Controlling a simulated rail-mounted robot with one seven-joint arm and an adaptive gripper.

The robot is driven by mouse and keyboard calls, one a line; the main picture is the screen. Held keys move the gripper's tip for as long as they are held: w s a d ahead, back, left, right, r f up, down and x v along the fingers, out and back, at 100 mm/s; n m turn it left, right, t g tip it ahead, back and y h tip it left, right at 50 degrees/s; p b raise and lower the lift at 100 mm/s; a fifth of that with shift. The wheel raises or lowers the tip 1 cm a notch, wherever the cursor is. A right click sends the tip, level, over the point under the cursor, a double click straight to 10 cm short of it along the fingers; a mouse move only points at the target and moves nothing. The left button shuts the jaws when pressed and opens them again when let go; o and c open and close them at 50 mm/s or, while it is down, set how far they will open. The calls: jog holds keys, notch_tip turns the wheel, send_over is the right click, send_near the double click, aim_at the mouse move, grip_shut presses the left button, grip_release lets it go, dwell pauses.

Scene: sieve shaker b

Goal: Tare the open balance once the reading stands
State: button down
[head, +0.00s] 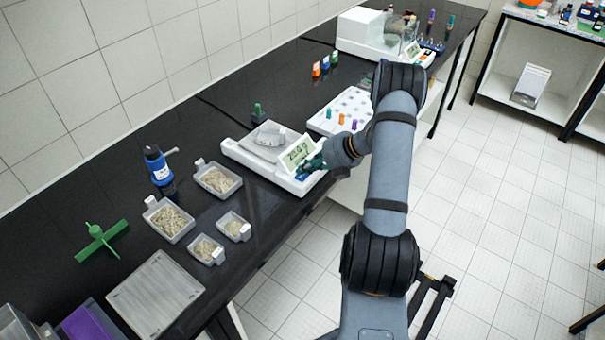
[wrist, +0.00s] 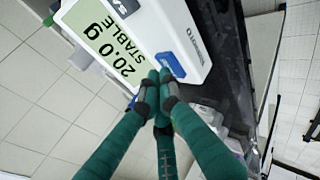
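The open balance (head: 232,150) is a white unit on the black bench, with a pale grey vessel (head: 270,135) on its pan. Its display (head: 297,152) faces my arm. In the wrist view the display (wrist: 100,38) reads 20.0 g with the word STABLE. A blue button (wrist: 170,66) sits on the front panel beside the display. My gripper (wrist: 157,82) has green fingers that meet at the tips, with nothing between them. The tips are right by the blue button; I cannot tell whether they touch it. In the head view my gripper (head: 312,165) is at the balance's front edge.
A second, enclosed balance (head: 365,30) stands at the far end.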

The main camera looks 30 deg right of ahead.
aim_at(305, 176)
jog(key=shift+r+p, duration=0.75)
jog(key=shift+r, duration=0.05)
notch_tip(305, 176, up, 5)
jog(key=p, duration=0.5)
jog(key=shift+r, duration=0.1)
jog(key=shift+f, duration=0.2)
notch_tip(305, 176, down, 2)
jog(key=shift+f+b, duration=0.1)
jog(key=shift+b, duration=1.1)
jog(key=shift+r+b, duration=0.2)
jog(key=shift+b, duration=0.4)
notch_tip(305, 176, up, 6)
jog(key=p, duration=0.6)
